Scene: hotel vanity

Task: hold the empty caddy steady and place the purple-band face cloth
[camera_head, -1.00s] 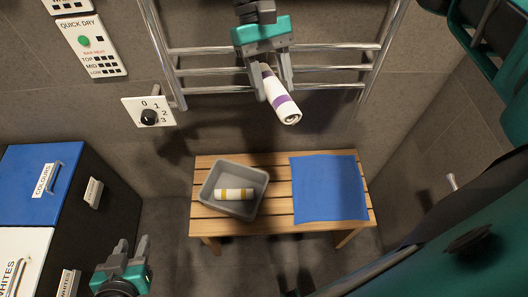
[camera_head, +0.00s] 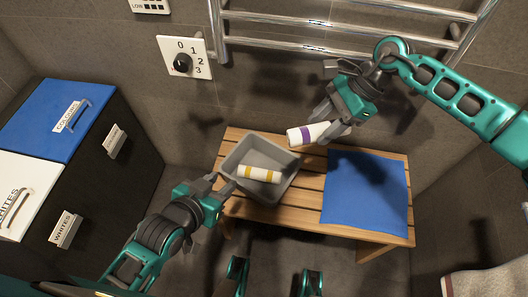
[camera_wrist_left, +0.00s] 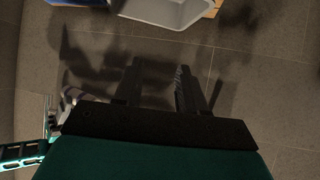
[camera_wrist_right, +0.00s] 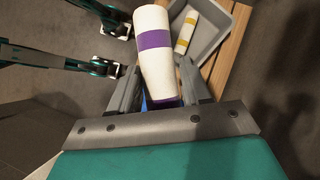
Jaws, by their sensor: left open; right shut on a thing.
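The purple-band face cloth (camera_head: 308,134) is a white roll, held in my right gripper (camera_head: 325,116) just above and right of the caddy. In the right wrist view the roll (camera_wrist_right: 152,45) sticks out between the fingers. The grey caddy (camera_head: 283,187) stands on the wooden bench and is not empty: a white roll with yellow bands (camera_head: 259,174) lies in it. My left gripper (camera_head: 221,183) is open, close to the caddy's near left side; I cannot tell whether it touches. In the left wrist view nothing is between its fingers (camera_wrist_left: 157,72), and the caddy (camera_wrist_left: 165,14) is beyond them.
A blue mat (camera_head: 364,190) lies on the bench (camera_head: 312,195), right of the caddy. Laundry bins with a blue lid (camera_head: 62,118) and a white lid (camera_head: 22,190) stand at left. A chrome towel rail (camera_head: 310,50) and a dial plate (camera_head: 184,57) are on the wall behind.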

